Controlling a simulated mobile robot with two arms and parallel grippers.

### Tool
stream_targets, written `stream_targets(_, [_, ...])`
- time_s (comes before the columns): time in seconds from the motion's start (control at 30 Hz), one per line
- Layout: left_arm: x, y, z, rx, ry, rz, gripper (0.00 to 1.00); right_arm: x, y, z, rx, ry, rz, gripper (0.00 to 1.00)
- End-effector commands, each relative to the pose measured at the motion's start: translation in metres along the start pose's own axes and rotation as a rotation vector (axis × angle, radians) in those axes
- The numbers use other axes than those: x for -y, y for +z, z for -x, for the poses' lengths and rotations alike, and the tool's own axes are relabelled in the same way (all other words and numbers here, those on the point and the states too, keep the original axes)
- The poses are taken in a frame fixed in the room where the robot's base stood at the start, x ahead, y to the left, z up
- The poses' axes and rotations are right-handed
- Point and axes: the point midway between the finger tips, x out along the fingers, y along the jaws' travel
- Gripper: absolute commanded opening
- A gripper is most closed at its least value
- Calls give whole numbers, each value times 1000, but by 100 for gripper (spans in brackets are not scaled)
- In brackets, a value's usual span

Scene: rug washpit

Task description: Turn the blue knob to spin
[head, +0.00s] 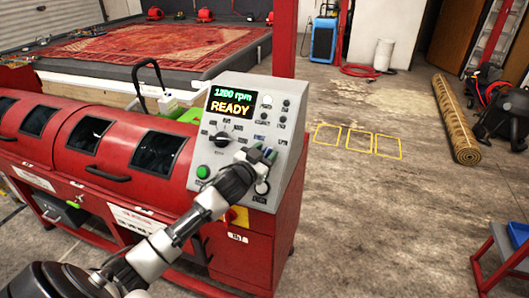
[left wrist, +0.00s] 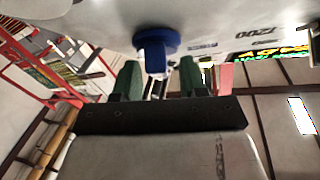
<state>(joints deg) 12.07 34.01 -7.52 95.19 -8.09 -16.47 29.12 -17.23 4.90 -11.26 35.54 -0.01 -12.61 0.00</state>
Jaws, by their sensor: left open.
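The blue knob (left wrist: 155,50) sits on the pale control panel in the left wrist view. It has a round base and a bar-shaped grip. My left gripper (left wrist: 159,78) is open, with its two green fingers on either side of the knob's grip, close to it. I cannot tell whether they touch it. In the head view, my left gripper (head: 262,155) is at the right part of the grey control panel (head: 215,155), and it largely hides the knob there. The panel's screen (head: 232,103) reads 1200 rpm and READY. My right gripper is not in view.
A black dial (head: 222,138) and a green button (head: 203,172) are on the panel left of my gripper. The red machine (head: 110,150) extends left. Bare floor lies to the right, with a rolled rug (head: 456,120) and a blue-and-red stand (head: 508,250).

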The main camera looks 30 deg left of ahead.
Motion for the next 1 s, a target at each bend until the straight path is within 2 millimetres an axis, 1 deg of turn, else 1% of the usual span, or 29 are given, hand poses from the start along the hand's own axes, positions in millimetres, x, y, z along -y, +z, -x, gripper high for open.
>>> stream_targets(0.17, [0,0,0,0,0,0,43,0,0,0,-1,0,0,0])
stream_targets(0.2, [0,0,0,0,0,0,41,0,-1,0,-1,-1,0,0])
stream_targets(0.4, [0,0,0,0,0,0,12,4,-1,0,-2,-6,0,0])
stream_targets(0.63, [0,1,0,3,2,-2,10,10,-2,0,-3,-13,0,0])
stream_targets(0.83, [1,-3,0,7,84,-99,10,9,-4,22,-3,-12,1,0])
stream_targets(1.0, [-1,1,0,7,148,-169,10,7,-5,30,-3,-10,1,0])
